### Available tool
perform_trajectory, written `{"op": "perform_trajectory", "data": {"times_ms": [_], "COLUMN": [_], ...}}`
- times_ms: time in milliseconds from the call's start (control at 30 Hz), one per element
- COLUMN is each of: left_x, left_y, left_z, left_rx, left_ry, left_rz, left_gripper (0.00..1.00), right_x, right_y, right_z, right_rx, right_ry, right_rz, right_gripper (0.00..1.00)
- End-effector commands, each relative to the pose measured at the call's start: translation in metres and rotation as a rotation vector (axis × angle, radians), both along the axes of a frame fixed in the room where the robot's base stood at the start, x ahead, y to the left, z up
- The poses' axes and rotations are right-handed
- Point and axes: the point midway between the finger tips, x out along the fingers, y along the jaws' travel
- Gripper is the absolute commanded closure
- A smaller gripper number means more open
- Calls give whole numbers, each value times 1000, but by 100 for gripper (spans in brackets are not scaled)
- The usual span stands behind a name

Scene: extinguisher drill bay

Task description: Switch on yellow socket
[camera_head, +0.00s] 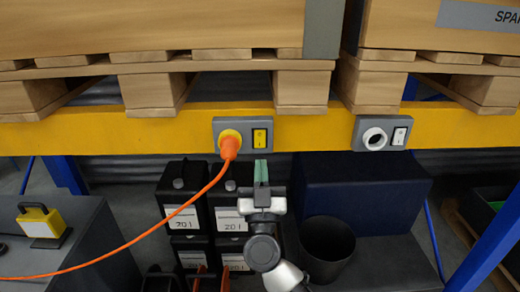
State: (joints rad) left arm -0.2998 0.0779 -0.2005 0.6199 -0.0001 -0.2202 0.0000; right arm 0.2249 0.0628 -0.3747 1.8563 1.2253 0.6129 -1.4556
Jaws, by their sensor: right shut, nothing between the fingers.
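The yellow socket (230,137) is on a grey plate on the yellow beam, with an orange plug in it. Its yellow rocker switch (259,138) is on the right half of the same plate. My right gripper (261,165) points up just below the switch, fingers together and empty. Its fingertips appear close under the plate's lower edge; I cannot tell whether they touch. A white socket (375,138) with a white switch (399,136) is further right on the beam. My left gripper is not in view.
An orange cable (165,221) runs from the plug down to the left. Wooden pallets with boxes sit above the yellow beam (100,136). Black cases labelled 201 (182,199), a dark bin (326,249) and a blue box (365,193) stand below. A grey case (75,262) is at left.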

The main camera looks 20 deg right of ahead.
Motion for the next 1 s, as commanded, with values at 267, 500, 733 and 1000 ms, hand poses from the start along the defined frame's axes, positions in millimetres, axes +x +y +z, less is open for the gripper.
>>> {"op": "perform_trajectory", "data": {"times_ms": [267,500,733,1000], "left_x": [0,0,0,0], "left_y": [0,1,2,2], "left_z": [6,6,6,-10], "left_rx": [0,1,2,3], "left_ry": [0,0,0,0], "left_rz": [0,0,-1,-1], "left_gripper": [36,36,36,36], "right_x": [39,48,48,53], "right_y": [-10,-13,-13,-15], "right_z": [4,2,2,0], "right_rx": [-2,1,1,-14], "right_ry": [2,1,1,-51], "right_rz": [0,1,1,-1], "right_gripper": [100,100,100,100]}}
